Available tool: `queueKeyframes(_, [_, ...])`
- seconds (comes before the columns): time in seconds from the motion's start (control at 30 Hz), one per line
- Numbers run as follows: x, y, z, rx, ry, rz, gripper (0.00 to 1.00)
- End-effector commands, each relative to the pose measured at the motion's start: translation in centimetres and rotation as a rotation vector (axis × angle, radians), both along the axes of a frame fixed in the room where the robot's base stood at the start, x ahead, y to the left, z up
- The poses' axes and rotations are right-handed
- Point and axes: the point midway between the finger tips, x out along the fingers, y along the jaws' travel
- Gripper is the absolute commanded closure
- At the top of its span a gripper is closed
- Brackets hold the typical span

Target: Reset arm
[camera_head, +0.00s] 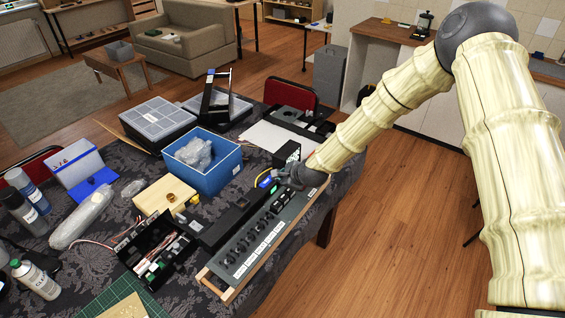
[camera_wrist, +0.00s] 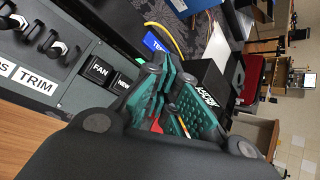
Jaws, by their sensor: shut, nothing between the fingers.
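My arm reaches from the right side of the head view down to the far end of the switch panel (camera_head: 236,268). My gripper (camera_head: 277,181) is just above or beside that end; contact cannot be told. In the wrist view my gripper (camera_wrist: 172,100) shows its green ridged finger pads close together, with nothing held.
A blue bin (camera_head: 203,180) with a clear bag stands left of my gripper. A black box (camera_head: 287,153) with white lettering is close behind it. Floor at right is clear.

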Motion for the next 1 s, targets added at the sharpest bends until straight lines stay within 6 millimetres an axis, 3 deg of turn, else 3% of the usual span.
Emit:
queueKeyframes(0.2, [-0.8,-0.3,-0.8,-0.021,0.002,0.018,1.0])
queueKeyframes(0.37, [-5.3,-1.9,-4.8,-0.139,0.006,0.128,1.0])
queueKeyframes(0.5, [-11.4,-4.4,-9.3,-0.294,0.011,0.293,1.0])
queueKeyframes(0.7, [-21.0,-8.6,-14.4,-0.5,0.025,0.563,1.0])
queueKeyframes(1.0, [-35.7,-15.7,-18.2,-0.742,0.057,1.02,1.0])
